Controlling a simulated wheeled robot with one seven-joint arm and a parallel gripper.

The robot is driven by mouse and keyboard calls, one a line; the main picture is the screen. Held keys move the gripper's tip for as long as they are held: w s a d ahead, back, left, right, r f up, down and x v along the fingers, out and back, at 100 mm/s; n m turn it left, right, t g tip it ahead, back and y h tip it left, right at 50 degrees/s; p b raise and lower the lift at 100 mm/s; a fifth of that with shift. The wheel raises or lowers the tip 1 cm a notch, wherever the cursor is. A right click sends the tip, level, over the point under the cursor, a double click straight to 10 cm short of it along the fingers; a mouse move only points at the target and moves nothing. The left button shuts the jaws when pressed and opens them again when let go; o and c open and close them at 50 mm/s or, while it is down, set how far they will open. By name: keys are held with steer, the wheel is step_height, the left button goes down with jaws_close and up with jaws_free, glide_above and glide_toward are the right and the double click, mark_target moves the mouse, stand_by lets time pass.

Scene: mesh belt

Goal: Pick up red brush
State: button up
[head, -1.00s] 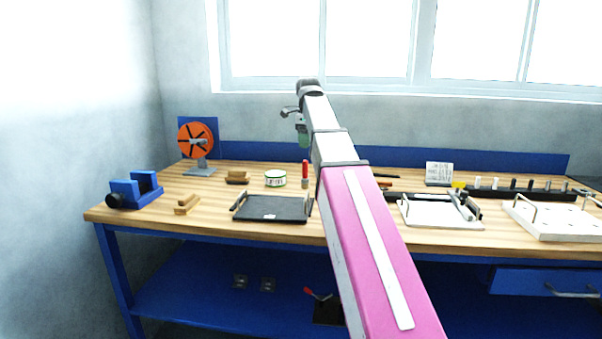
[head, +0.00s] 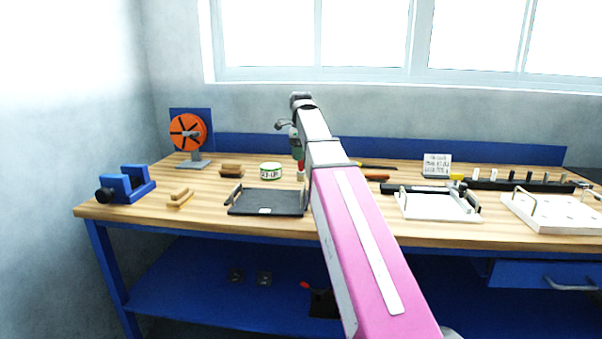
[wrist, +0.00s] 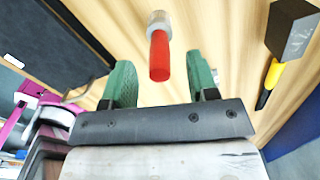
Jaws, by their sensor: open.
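The red brush (head: 301,174) stands on the wooden bench, partly hidden by my gripper in the head view. In the wrist view the red brush (wrist: 160,56) shows its red handle with a pale metallic end at the top. My gripper (wrist: 160,78) is open, with one green finger on each side of the line of the handle. A gap shows between the handle and each finger. In the head view my gripper (head: 298,153) is just above the brush.
A black tray (head: 266,202) and a white-green tin (head: 271,172) lie left of the brush. A dark block with a yellow-black tool (wrist: 289,36) is to the right in the wrist view. A white tray (head: 438,208) is farther right. Bare wood surrounds the brush.

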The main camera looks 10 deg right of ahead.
mark_target(301, 166)
step_height(301, 166, down, 3)
steer(key=shift+r, duration=0.1)
jaws_close()
steer(key=shift+r, duration=0.15)
